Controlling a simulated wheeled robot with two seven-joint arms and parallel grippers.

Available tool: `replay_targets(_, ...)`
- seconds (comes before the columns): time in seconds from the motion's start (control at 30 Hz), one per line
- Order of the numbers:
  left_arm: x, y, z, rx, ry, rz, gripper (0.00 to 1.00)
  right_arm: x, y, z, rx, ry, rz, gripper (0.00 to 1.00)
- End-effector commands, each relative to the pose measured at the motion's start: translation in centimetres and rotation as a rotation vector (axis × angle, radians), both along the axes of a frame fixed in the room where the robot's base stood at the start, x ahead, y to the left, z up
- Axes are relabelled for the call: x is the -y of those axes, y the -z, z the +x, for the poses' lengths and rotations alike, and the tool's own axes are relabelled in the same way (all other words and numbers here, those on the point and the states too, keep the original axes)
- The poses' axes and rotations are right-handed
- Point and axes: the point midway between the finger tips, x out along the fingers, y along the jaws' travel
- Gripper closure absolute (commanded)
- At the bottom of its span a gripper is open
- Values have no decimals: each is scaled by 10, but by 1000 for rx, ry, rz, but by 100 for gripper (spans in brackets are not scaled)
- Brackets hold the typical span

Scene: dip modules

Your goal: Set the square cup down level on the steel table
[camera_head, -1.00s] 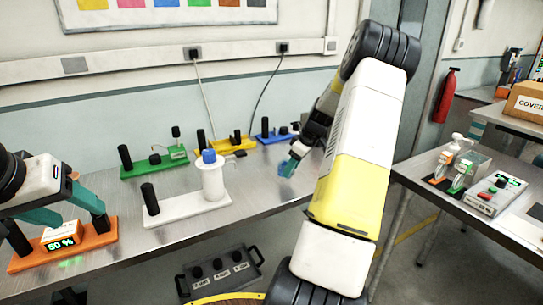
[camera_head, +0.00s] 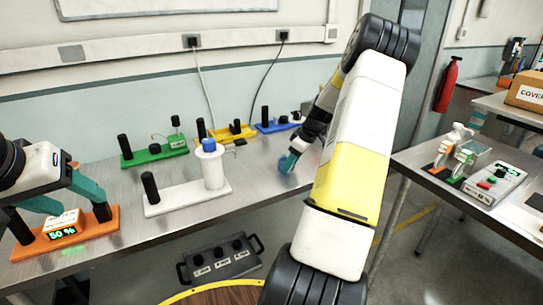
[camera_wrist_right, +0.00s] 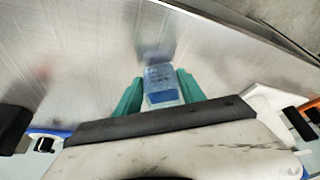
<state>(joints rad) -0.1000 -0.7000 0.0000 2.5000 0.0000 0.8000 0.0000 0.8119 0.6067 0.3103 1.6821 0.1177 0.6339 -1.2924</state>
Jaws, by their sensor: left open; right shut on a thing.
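The square cup (camera_head: 285,165) is small, blue and see-through. My right gripper (camera_head: 291,160) is shut on it over the right part of the steel table (camera_head: 255,180). In the right wrist view the cup (camera_wrist_right: 161,84) sits between the two teal fingers (camera_wrist_right: 158,96), with bare steel beyond it and a dark reflection. I cannot tell whether its base touches the steel or whether it is exactly level. My left gripper (camera_head: 68,203) is open around the white box with a green "50 %" display (camera_head: 63,226) on the orange module (camera_head: 98,229).
A white module (camera_head: 190,194) with a blue-capped cylinder stands left of the cup. Green (camera_head: 143,156), yellow (camera_head: 236,132) and blue (camera_head: 272,127) modules line the back. The steel around the cup is clear. A grey three-knob box (camera_head: 221,260) lies below the table's front edge.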

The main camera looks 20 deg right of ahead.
Motion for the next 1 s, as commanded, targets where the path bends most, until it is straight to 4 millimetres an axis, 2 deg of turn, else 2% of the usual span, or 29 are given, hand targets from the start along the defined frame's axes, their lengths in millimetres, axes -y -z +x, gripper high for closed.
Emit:
replay_targets(0.4,0,0,0,0,0,0,43,0,9,0,-1,0,1,92)
replay_targets(0.43,0,0,0,0,0,0,43,0,9,0,-1,0,1,49)
replay_targets(0.53,0,0,0,0,0,0,43,0,9,0,0,0,0,30)
replay_targets(0.87,0,0,0,0,0,0,43,1,7,0,0,0,0,28)
replay_targets(1.0,0,0,0,0,0,0,43,4,-6,-5,1,2,-1,28)
